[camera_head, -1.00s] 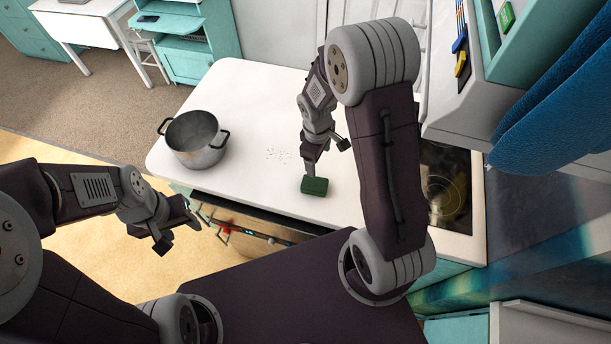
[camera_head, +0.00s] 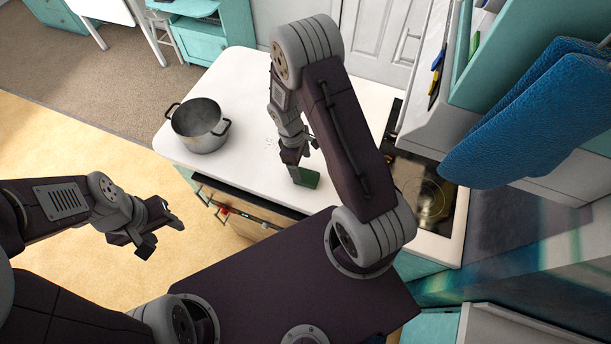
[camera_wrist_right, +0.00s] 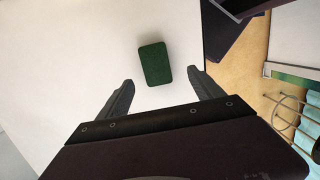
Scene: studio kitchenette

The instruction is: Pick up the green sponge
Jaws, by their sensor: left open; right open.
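The green sponge (camera_head: 309,179) lies on the white countertop (camera_head: 238,75), near its front edge. My right gripper (camera_head: 303,160) is open just above it, and one finger covers part of the sponge's left side in the head view. In the right wrist view the sponge (camera_wrist_right: 155,63) lies between and slightly beyond the spread fingertips of my right gripper (camera_wrist_right: 161,75), with a gap on each side. How high the fingertips are above it is hard to tell. My left gripper (camera_head: 163,235) is open and empty over the floor, left of the counter.
A grey metal pot (camera_head: 199,127) stands at the counter's left end. A black stovetop (camera_head: 424,192) is to the right of my right arm. A blue cloth (camera_head: 530,115) hangs at the upper right. The counter between pot and sponge is mostly clear.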

